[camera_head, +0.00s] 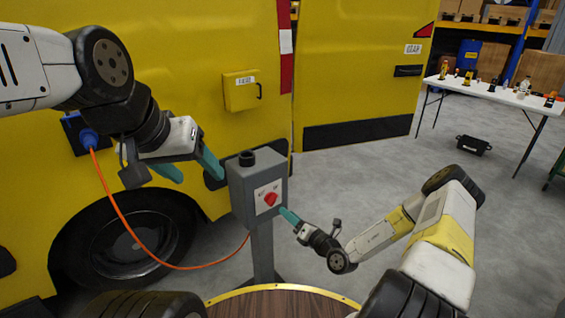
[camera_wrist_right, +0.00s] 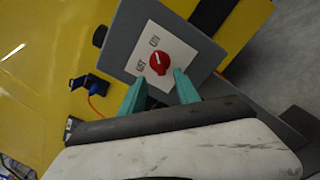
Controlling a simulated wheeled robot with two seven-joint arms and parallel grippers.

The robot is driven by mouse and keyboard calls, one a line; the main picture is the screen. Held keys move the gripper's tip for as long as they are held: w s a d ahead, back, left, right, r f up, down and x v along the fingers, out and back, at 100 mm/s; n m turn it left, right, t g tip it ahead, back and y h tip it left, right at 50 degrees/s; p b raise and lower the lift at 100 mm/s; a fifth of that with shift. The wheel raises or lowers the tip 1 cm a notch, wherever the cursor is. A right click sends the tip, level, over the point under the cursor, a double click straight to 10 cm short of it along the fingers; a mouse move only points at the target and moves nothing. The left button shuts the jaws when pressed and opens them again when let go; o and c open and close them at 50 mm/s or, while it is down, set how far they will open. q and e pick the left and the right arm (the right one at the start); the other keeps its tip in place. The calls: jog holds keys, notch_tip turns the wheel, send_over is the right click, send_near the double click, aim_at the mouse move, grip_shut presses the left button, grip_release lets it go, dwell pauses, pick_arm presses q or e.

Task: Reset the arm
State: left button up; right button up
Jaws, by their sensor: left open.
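My left gripper (camera_head: 189,168) is open and empty, its teal fingers spread in front of the yellow van, left of the grey control box. My right gripper (camera_head: 289,216) is just right of the box's front face. In the right wrist view its two teal fingers (camera_wrist_right: 159,84) are apart with nothing between them. Their tips point at a red rotary knob (camera_wrist_right: 160,63) on a white plate with lettering; contact with the plate cannot be told. The knob also shows in the head view (camera_head: 270,198).
The grey control box (camera_head: 242,196) stands on a post close to the yellow van (camera_head: 210,70). An orange cable (camera_head: 122,215) runs from a blue plug (camera_head: 88,138) down towards the post. A white table (camera_head: 500,95) with several items stands at far right. Grey floor between is mostly clear.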

jog(key=s+a+r+n+g+y, duration=0.1)
jog(key=s+a+r+n+g, duration=0.1)
jog(key=s+r+n+g, duration=0.4)
jog(key=s+a+r+n+g+y, duration=0.1)
jog(key=s+a+r+n+g, duration=0.15)
jog(key=r+n, duration=0.65)
jog(key=s+a+r+n+g+y, duration=0.1)
jog(key=s+a+r+n+g, duration=0.1)
jog(key=s+r+n+g, duration=0.45)
jog(key=s+d+r+n+t+h, duration=0.6)
jog(key=s+d+r+n+h, duration=0.5)
jog(key=s+d+r+n, duration=0.3)
notch_tip(320, 180, up, 3)
jog(key=d+n, duration=0.1)
jog(key=n, duration=0.2)
jog(key=shift+d+t, duration=0.3)
jog(key=shift+d, duration=0.1)
